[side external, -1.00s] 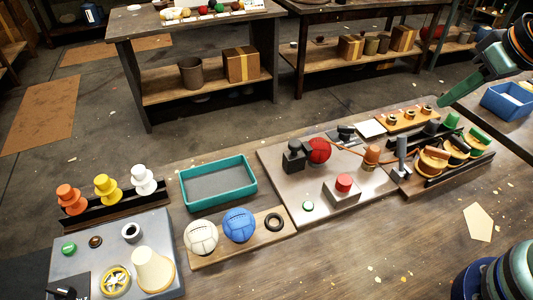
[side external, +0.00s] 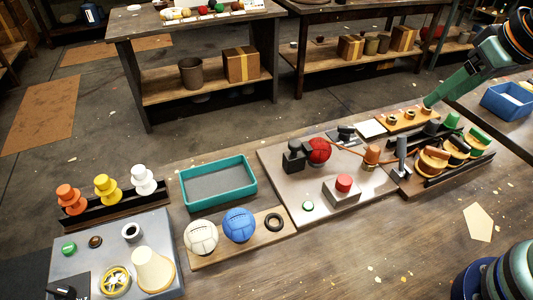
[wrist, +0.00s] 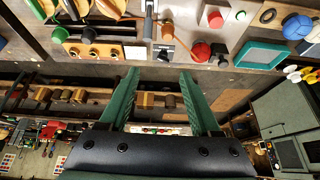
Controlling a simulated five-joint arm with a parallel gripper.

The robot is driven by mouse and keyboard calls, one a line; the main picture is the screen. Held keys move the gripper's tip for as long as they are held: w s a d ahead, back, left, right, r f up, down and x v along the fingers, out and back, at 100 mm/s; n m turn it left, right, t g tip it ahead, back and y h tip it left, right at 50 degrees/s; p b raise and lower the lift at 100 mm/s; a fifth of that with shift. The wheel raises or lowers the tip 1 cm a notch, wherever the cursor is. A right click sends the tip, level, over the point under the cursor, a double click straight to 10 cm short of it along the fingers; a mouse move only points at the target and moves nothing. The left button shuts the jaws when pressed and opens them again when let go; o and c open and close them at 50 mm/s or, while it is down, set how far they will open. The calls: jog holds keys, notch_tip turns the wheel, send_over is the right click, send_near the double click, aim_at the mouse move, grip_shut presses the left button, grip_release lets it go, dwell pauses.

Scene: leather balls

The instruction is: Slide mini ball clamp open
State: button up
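A small red ball (side external: 319,150) sits on the grey metal plate (side external: 275,170), against a black clamp block (side external: 293,156). Another dark fixture (side external: 345,132) stands just behind and right of the ball. The ball also shows in the wrist view (wrist: 201,52), with dark clamp parts (wrist: 220,55) beside it. My gripper (wrist: 161,73) has its two green fingers spread wide with nothing between them. In the side view my gripper (side external: 429,103) is at the upper right, above the orange peg board and well right of the clamp. Whether the clamp is open is too small to tell.
A red button box (side external: 342,188) and an upright grey-handled tool (side external: 402,155) stand near the clamp. An orange board with dark rings (side external: 408,119) lies below my gripper.

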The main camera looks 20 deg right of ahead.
jog(key=w+a+r+m+g, duration=0.1)
jog(key=w+a+r+m, duration=0.1)
jog(key=w+a, duration=0.25)
jog(key=m+g, duration=0.4)
jog(key=m, duration=0.3)
send_over(295, 143)
notch_tip(295, 143, down, 7)
notch_tip(295, 143, down, 12)
jog(key=shift+w+r, duration=0.1)
grip_shut()
jog(key=shift+r, duration=0.1)
dwell(0.6)
